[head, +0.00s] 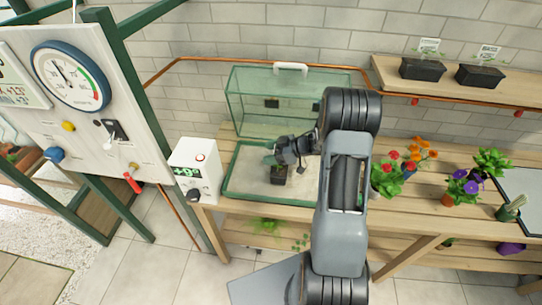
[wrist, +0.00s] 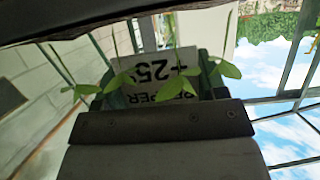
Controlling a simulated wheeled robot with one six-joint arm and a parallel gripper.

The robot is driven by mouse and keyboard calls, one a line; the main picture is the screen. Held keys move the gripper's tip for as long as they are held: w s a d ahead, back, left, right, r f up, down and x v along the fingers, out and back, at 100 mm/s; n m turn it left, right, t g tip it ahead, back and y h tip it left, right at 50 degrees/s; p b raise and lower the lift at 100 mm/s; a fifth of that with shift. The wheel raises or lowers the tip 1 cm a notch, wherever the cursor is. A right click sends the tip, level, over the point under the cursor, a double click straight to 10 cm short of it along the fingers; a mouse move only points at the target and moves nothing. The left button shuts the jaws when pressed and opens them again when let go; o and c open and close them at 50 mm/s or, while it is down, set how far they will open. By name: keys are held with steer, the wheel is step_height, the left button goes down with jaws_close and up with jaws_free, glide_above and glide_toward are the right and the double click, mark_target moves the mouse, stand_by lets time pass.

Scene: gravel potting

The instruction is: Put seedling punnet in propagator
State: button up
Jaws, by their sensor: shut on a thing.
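The propagator has a green-rimmed tray (head: 262,199) with a pale bed, and its clear lid (head: 245,100) with a white handle (head: 290,67) stands raised behind it. My gripper (head: 277,158) is over the tray, shut on a small dark seedling punnet (head: 279,176). I cannot tell whether the punnet touches the bed. In the wrist view the punnet's label (wrist: 160,75) reads "PEPPER +25", upside down, with green seedlings (wrist: 222,70) around it. A dark gripper finger (wrist: 165,125) crosses in front and hides part of the punnet.
Two more dark punnets (head: 422,69) (head: 481,76) with label cards stand on the wall shelf (head: 440,92). A white box with a green display (head: 195,170) stands left of the tray. Potted flowers (head: 388,178) stand to the right on the wooden bench. A gauge board (head: 85,100) is at far left.

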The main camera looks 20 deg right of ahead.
steer(key=shift+f, duration=1.05)
steer(key=shift+f, duration=0.1)
steer(key=o, duration=1.3)
steer(key=shift+o, duration=0.2)
steer(key=b+v, duration=0.1)
steer(key=v, duration=1.1)
steer(key=shift+b, duration=0.4)
steer(key=shift+s+d, duration=0.1)
